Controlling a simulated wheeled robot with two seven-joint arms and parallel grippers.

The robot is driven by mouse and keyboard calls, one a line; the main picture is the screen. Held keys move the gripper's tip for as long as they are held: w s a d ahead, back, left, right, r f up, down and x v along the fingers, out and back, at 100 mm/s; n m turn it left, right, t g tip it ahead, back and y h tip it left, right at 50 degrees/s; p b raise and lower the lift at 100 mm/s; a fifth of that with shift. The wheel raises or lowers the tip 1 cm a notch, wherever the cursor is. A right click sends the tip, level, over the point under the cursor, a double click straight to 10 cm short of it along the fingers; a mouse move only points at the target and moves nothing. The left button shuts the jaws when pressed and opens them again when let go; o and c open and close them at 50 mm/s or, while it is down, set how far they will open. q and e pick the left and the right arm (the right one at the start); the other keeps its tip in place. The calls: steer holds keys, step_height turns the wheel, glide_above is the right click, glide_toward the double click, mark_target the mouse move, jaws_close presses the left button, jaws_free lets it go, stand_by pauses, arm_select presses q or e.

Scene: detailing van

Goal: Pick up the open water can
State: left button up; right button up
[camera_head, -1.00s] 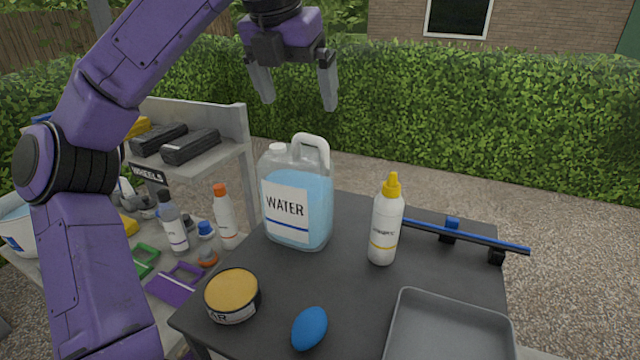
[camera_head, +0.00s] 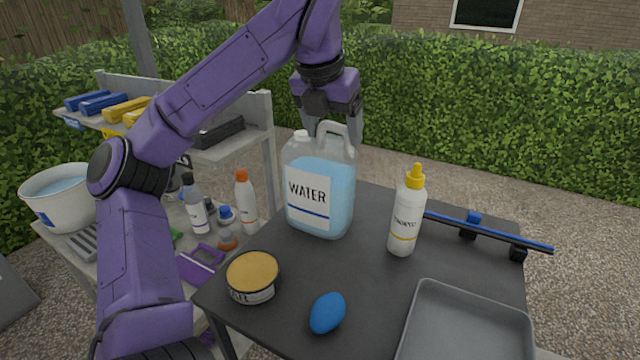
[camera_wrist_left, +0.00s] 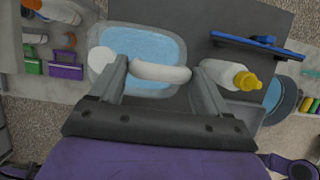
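The water can (camera_head: 319,195) is a clear jug of pale blue water with a white "WATER" label. It stands upright on the dark table (camera_head: 290,325). A white handle (camera_head: 334,127) arches over its top, beside a round white spout top (camera_head: 302,134); I cannot tell if that is capped. My left gripper (camera_head: 333,118) points down at the handle, fingers apart. In the left wrist view, the can (camera_wrist_left: 150,45) lies below my left gripper (camera_wrist_left: 158,70), and the white handle (camera_wrist_left: 160,73) spans the gap between the fingers. Contact cannot be told. My right gripper is not in view.
A white bottle with yellow cap (camera_head: 406,215) stands right of the can. A yellow-topped tin (camera_head: 252,277), blue oval item (camera_head: 327,313), grey tray (camera_head: 470,290) and blue-edged squeegee (camera_head: 500,235) share the table. A shelf cart (camera_head: 262,150) with bottles stands left.

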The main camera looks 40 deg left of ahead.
arm_select(q)
steer(key=c, duration=1)
steer(key=shift+w+r, duration=0.1)
jaws_close()
steer(key=shift+r, duration=0.1)
